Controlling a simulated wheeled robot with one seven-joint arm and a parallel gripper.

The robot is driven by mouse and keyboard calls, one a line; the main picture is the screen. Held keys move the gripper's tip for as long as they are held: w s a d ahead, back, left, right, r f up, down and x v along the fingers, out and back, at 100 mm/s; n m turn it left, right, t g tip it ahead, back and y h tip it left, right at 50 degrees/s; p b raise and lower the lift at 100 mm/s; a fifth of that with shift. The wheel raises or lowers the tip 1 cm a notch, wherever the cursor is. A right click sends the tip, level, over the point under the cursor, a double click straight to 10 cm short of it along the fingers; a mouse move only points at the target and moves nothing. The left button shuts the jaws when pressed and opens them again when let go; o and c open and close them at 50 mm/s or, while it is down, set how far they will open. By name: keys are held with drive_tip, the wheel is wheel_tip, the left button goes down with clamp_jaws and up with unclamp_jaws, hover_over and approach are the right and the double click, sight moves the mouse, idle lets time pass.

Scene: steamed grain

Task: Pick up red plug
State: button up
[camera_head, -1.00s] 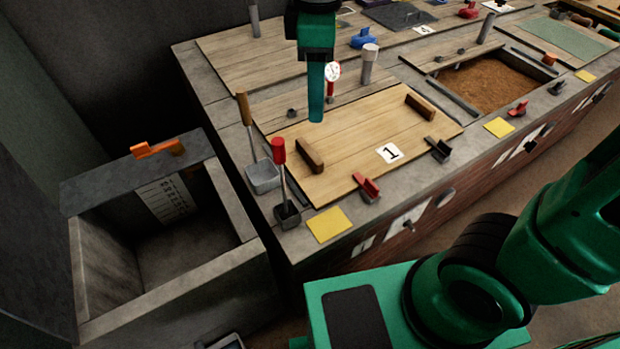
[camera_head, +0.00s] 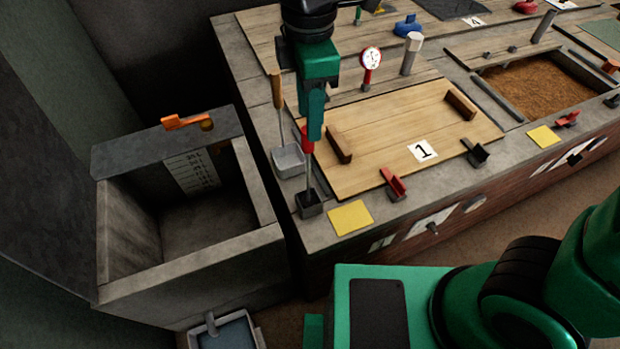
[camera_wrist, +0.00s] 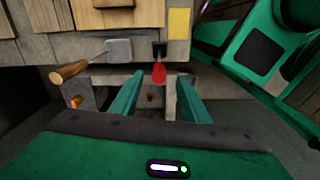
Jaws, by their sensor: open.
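The red plug is a red handle (camera_head: 307,140) on a thin rod, standing upright in a small dark block (camera_head: 309,204) at the near left corner of the counter. My gripper (camera_head: 315,125) points down at the red handle and covers part of it in the head view. In the wrist view the red handle (camera_wrist: 159,73) appears between the two green fingers, which are apart and empty. I cannot tell whether a finger touches it.
A grey scoop (camera_head: 289,160) with a wooden handle stands just left of the plug. A wooden board (camera_head: 400,140) with two brown bars lies to the right. A stone basin (camera_head: 190,262) with an orange lever (camera_head: 186,122) stands at the left.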

drive_tip(key=shift+w+a+f, duration=0.1)
drive_tip(key=shift+a+f, duration=0.05)
drive_tip(key=shift+f, duration=2.2)
clamp_jaws()
drive_tip(key=shift+r, duration=0.15)
wheel_tip(320, 180, up, 10)
drive_tip(key=shift+f, duration=0.1)
